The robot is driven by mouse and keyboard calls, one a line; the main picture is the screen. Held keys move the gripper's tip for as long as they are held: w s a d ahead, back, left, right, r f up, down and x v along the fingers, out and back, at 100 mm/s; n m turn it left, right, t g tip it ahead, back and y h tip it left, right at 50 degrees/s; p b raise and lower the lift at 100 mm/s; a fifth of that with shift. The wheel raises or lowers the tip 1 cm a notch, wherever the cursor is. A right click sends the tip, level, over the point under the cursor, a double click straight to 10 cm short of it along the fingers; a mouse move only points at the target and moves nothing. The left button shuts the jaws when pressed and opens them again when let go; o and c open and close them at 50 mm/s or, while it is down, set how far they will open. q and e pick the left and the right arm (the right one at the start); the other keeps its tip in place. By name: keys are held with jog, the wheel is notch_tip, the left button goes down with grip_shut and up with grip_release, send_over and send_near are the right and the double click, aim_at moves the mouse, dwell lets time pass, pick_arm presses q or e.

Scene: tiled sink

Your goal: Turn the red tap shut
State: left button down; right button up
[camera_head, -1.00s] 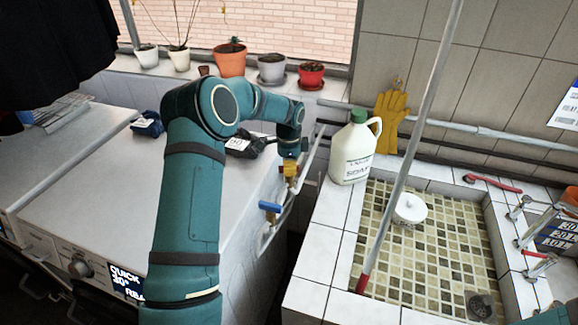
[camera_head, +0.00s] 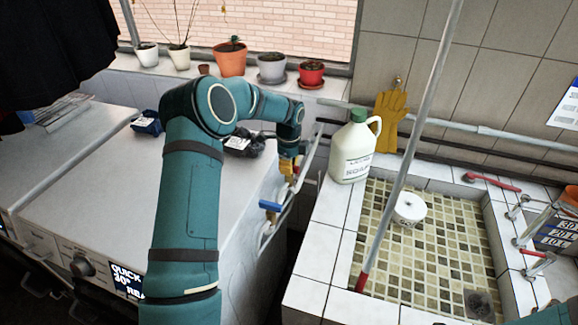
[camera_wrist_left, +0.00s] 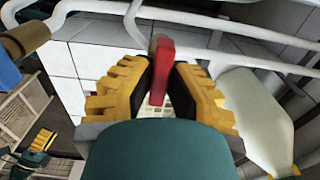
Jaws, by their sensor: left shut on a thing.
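The red tap handle (camera_wrist_left: 162,70) stands between the two yellow-padded fingers of my left gripper (camera_wrist_left: 160,88) in the left wrist view. The fingers are shut on it, one on each side. In the head view my left gripper (camera_head: 287,168) is low beside the white machine, at the pipes, and only a bit of red (camera_head: 297,169) shows by its fingers. The tap's body is mostly hidden behind the gripper and wrist. My right gripper is out of view.
A blue-handled tap (camera_head: 270,206) sits just below and nearer than my left gripper. A white soap jug (camera_head: 352,150) stands on the sink's tiled edge to the right. White pipes run close to the fingers. A pole (camera_head: 409,150) leans across the sink.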

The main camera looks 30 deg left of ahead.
pick_arm(q)
jog(key=shift+s+f, duration=0.1)
jog(key=c, duration=0.9)
grip_release()
jog(key=shift+c, duration=0.2)
notch_tip(320, 180, up, 12)
